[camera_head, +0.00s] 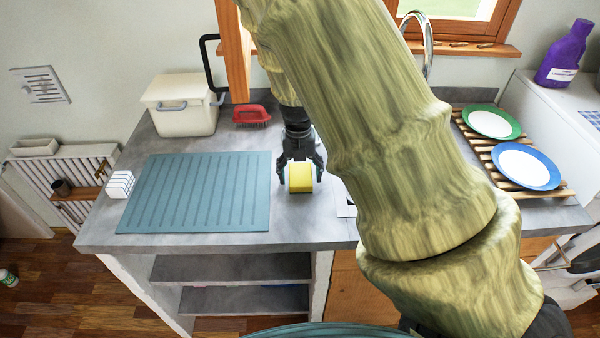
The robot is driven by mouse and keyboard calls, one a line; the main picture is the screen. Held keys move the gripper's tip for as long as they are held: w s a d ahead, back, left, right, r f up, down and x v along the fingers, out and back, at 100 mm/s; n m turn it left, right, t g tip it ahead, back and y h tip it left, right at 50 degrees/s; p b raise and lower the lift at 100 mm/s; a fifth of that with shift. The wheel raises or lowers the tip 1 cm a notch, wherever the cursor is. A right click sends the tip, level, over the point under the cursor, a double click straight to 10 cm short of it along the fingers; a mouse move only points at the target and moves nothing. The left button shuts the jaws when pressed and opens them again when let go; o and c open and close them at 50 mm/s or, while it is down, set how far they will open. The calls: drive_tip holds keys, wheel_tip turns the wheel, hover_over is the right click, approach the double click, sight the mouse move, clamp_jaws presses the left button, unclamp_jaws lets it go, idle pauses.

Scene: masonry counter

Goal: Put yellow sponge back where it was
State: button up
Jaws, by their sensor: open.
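The yellow sponge (301,179) is on the grey counter, just right of the blue-green ribbed mat. My gripper (300,182) points down over it, with one finger at its left side and one at its right. The jaws are open around the sponge. I cannot tell whether either finger touches it. My arm crosses the picture and hides part of the counter to the right.
The ribbed mat (262,215) covers the left counter. A wooden rack (478,139) holds a green-rimmed plate (490,122) and a blue-rimmed plate (526,166).

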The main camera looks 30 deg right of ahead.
sight(299, 172)
wheel_tip(299, 172, up, 12)
drive_tip(key=p, duration=1)
drive_tip(key=shift+w, duration=0.2)
drive_tip(key=shift+a, duration=0.1)
